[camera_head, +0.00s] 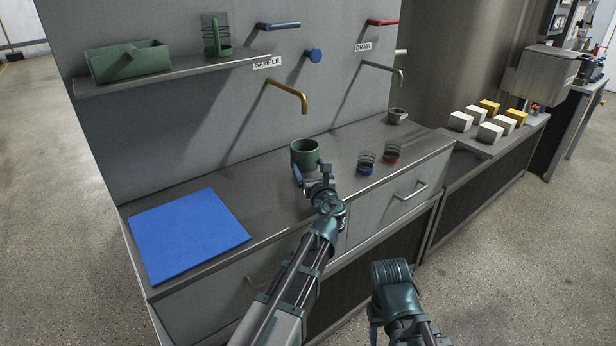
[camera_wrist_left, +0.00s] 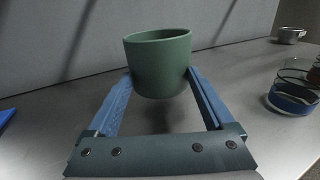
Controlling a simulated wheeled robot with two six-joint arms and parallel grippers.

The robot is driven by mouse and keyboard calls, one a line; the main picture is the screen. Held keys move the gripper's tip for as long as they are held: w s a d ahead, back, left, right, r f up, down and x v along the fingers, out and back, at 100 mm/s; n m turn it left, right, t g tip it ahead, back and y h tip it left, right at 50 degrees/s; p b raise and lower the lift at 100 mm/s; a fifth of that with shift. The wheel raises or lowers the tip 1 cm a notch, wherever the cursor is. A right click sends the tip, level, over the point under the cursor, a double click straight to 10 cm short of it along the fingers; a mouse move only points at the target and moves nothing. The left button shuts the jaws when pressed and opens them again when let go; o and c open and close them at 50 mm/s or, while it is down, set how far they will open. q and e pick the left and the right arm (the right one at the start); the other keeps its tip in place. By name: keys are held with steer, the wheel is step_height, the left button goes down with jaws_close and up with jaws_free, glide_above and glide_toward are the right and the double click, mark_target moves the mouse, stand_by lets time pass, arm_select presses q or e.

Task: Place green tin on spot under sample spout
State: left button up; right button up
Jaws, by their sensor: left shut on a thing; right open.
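The green tin (camera_head: 305,153) is near the back of the steel counter, below the brass spout (camera_head: 290,95) beside the SAMPLE label (camera_head: 267,63). My left gripper (camera_head: 312,176) is shut on the tin, and the wrist view shows the tin (camera_wrist_left: 158,65) upright between the blue fingers (camera_wrist_left: 160,88). A shadow lies under the tin; I cannot tell whether its base touches the counter. The marked spot is not visible. My right gripper (camera_head: 391,275) hangs in front of the counter, apart from everything; its fingertips are hard to make out.
A blue mat (camera_head: 188,235) lies on the left of the counter. Two glass jars, one blue-based (camera_head: 366,163) and one red-based (camera_head: 392,153), stand right of the tin. A small metal cup (camera_head: 397,115) is under the DRAIN spout (camera_head: 385,72). A shelf (camera_head: 170,74) holds green containers.

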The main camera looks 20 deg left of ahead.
arm_select(q)
steer(key=shift+f, duration=0.5)
arm_select(e)
steer(key=shift+f, duration=0.5)
arm_select(q)
steer(key=shift+f, duration=0.1)
arm_select(e)
steer(key=shift+f, duration=0.1)
arm_select(q)
steer(key=shift+f+b, duration=0.4)
steer(key=shift+b, duration=0.1)
arm_select(e)
steer(key=shift+f, duration=0.4)
arm_select(q)
steer(key=shift+s, duration=0.1)
steer(key=o, duration=1.2)
steer(key=shift+s+f, duration=0.1)
arm_select(e)
steer(key=shift+f, duration=0.1)
